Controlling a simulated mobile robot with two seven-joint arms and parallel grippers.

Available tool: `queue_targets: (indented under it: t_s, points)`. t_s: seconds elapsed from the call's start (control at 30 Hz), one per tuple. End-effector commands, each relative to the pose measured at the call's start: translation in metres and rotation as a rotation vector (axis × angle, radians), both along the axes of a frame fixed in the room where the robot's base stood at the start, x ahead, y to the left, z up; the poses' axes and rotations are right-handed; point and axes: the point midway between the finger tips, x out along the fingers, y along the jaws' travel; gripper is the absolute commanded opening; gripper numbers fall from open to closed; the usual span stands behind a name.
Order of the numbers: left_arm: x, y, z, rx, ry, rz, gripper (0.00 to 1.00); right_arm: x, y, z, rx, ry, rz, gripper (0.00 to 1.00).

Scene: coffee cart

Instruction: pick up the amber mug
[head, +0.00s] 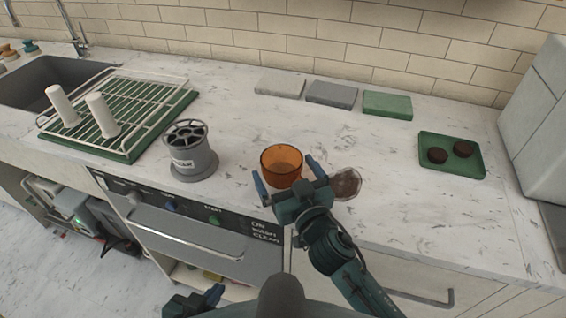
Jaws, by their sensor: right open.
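The amber mug (282,152) stands upright on the marble counter near its front edge, see-through orange. My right gripper (287,178) is open at the mug's near side. One blue-tipped finger is at the mug's left and the other at its right; I cannot tell whether they touch it. The gripper body hides the mug's lower front. My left gripper (208,298) is low at the bottom edge, in front of the counter and away from the mug. It is partly cut off, and its opening cannot be made out.
A grey canister (192,160) stands left of the mug. Behind are grey and green blocks (387,105); a green tray (451,139) is at right, a dish rack (150,98) at left.

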Motion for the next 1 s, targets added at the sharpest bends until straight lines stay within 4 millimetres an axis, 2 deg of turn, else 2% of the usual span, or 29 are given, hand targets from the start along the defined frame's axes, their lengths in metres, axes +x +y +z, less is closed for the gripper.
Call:
queue_targets:
  t_s: [0.2, 0.77, 1.0]
  points:
    - [0.0002, 0.0003, 0.0003, 0.001, 0.0, 0.001, 0.0, -0.0003, 0.0001, -0.0002, 0.0, 0.001, 0.0, 0.99]
    - [0.0001, 0.0006, 0.0003, 0.001, 0.0, 0.002, 0.0, -0.0001, -0.0001, -0.0002, -0.001, 0.0, 0.0, 0.53]
    - [0.0001, 0.0007, 0.0009, 0.001, 0.0, 0.002, 0.0, 0.0002, -0.0001, 0.0019, -0.001, -0.003, 0.0, 0.52]
